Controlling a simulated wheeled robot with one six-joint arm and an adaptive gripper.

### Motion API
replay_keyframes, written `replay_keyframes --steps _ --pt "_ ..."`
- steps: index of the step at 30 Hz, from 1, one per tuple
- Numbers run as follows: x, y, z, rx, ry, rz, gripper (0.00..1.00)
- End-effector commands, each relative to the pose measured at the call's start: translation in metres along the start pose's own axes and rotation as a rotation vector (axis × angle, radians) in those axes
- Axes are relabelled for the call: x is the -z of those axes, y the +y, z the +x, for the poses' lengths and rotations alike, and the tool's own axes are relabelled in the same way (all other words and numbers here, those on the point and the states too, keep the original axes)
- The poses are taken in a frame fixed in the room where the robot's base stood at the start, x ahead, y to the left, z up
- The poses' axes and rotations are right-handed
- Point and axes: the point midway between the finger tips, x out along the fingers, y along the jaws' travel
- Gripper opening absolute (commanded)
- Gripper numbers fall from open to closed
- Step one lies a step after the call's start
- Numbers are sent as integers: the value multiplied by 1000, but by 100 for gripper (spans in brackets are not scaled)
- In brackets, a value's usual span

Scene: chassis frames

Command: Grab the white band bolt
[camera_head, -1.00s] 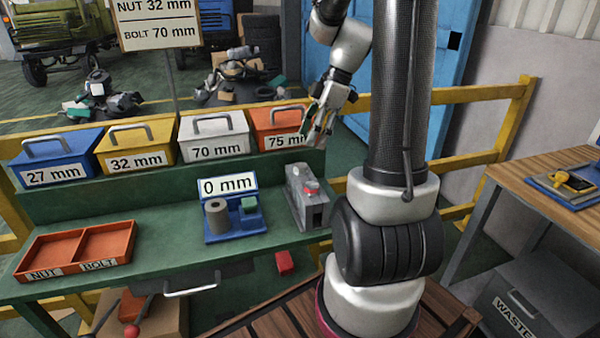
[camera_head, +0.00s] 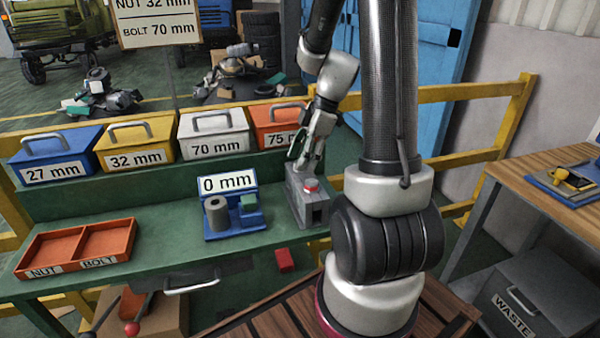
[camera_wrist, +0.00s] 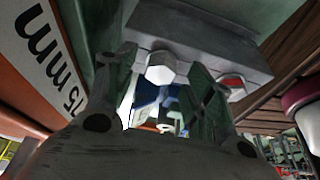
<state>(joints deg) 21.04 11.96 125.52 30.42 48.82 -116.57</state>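My gripper (camera_head: 306,158) points down at the rear of the grey device (camera_head: 309,207) on the green bench. In the wrist view its two fingers (camera_wrist: 161,82) stand apart, one to each side of a pale hexagonal bolt head (camera_wrist: 162,67). The head shows against the grey device body (camera_wrist: 200,40). I see small gaps beside the head and cannot tell whether either finger touches it. The bolt's shank and any white band on it cannot be made out. In the head view the bolt is hidden or too small to tell.
A red button (camera_head: 311,184) sits on the device. The blue 0 mm gauge stand (camera_head: 236,233) is to its left. Lidded bins, including the 75 mm one (camera_head: 270,125), line the back shelf. An orange NUT/BOLT tray (camera_head: 125,243) lies at left. Bench between tray and stand is clear.

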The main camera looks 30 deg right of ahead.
Motion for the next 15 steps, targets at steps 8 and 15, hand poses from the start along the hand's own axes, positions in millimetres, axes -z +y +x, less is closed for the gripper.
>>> replay_keyframes --steps 8,15 --pt "0 0 0 0 0 0 1" --pt "0 0 -1 -1 0 0 0"
